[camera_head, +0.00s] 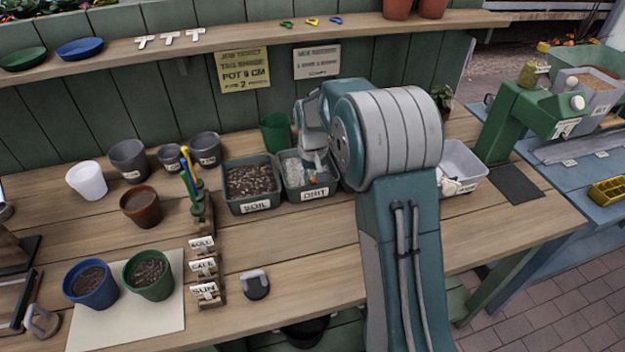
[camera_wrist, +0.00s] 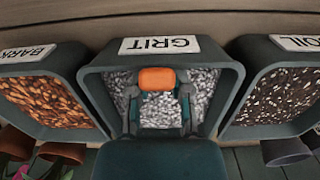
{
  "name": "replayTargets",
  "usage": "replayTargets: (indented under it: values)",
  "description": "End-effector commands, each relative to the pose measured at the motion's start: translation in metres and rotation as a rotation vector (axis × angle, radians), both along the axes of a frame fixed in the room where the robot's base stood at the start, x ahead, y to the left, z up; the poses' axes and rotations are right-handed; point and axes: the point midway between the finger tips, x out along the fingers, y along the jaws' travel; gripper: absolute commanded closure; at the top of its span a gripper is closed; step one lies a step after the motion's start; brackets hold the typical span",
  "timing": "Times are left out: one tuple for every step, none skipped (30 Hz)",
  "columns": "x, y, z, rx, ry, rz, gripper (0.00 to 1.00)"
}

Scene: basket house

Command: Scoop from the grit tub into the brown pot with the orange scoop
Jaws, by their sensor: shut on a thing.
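The grit tub (camera_head: 292,193) is a dark grey-green bin of pale gravel on the bench, with a GRIT label. It fills the middle of the wrist view (camera_wrist: 232,88). My gripper (camera_wrist: 158,100) is over the tub, with its fingers around the orange scoop (camera_wrist: 157,79). The scoop's orange part shows between the fingers; its bowl is hidden, so I cannot tell whether it holds grit. In the head view my arm covers most of the gripper. The brown pot (camera_head: 141,209) stands upright on the bench to the left, dark inside.
The soil tub (camera_head: 252,205) adjoins the grit tub on its left in the head view. A rack (camera_head: 203,215) with coloured handles stands between the tubs and brown pot. Blue (camera_head: 92,285) and green (camera_head: 149,276) pots sit in front of it. The bark tub (camera_wrist: 75,62) shows in the wrist view.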

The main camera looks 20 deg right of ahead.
Motion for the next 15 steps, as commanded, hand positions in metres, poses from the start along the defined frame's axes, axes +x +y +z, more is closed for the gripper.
replayTargets:
  values:
    - [0.0,0.0,0.004,0.0,-0.001,0.0,1.0]
    - [0.0,0.0,0.006,0.0,-0.002,0.0,1.0]
    - [0.001,0.0,0.01,0.0,-0.003,0.0,1.0]
    - [0.001,0.0,0.013,0.0,-0.003,0.0,1.0]
    - [0.001,0.0,0.015,0.0,-0.003,0.0,1.0]
    - [0.001,0.0,0.019,0.0,-0.004,0.0,1.0]
    - [0.001,0.0,0.021,0.0,-0.004,0.0,1.0]
    - [0.001,0.0,0.024,0.0,-0.005,0.0,1.0]
    - [0.001,0.0,0.028,0.0,-0.005,0.0,1.0]
    - [0.002,0.0,0.031,0.0,-0.006,0.0,1.0]
    - [0.002,0.0,0.033,0.0,-0.007,0.0,1.0]
    - [0.002,0.0,0.037,0.001,-0.007,0.0,1.0]
    - [0.002,0.0,0.039,0.001,-0.007,0.0,1.0]
    - [0.002,0.0,0.042,0.001,-0.006,0.0,1.0]
    - [0.002,0.0,0.045,0.001,-0.006,0.0,1.0]
